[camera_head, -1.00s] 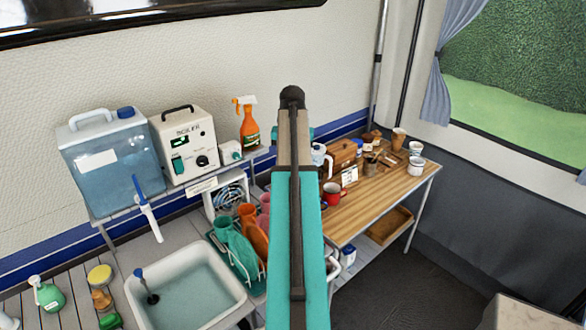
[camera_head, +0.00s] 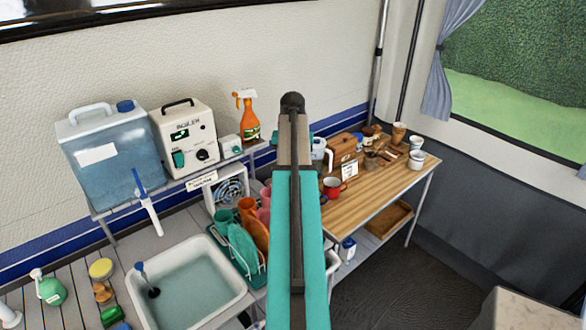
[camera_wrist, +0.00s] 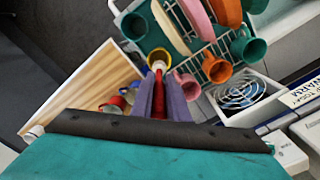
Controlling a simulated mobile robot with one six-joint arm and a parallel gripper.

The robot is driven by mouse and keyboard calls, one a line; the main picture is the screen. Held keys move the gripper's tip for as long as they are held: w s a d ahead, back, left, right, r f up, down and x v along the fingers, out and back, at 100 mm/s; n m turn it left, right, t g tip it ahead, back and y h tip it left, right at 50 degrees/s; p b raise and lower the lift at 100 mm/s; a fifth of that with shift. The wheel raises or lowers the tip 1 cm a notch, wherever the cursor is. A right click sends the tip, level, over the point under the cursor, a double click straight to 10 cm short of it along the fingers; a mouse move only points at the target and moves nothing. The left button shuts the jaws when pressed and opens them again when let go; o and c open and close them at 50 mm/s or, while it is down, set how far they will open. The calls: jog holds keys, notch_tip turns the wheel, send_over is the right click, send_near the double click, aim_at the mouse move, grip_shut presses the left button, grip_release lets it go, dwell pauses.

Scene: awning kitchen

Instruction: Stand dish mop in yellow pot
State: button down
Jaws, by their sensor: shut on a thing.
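My gripper (camera_wrist: 159,98) shows in the wrist view with its purple fingers shut on a slim red piece (camera_wrist: 158,88) with a pale, whitish end, probably the dish mop. Its other end is hidden between the fingers.
A water-filled sink (camera_head: 190,282) stands left of my arm, with the rack of coloured cups beside it. A boiler (camera_head: 184,140) and blue water tank (camera_head: 110,155) stand on a shelf behind. A wooden table (camera_head: 380,195) at right holds mugs; its front part is clear.

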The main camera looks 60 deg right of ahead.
jog(key=shift+f, duration=1.15)
jog(key=shift+f+b, duration=1.45)
jog(key=shift+f, duration=1.9)
jog(key=c, duration=1.6)
grip_release()
jog(key=shift+c, duration=0.2)
notch_tip(320, 180, up, 6)
jog(key=p, duration=0.3)
notch_tip(320, 180, up, 8)
jog(key=shift+f, duration=0.15)
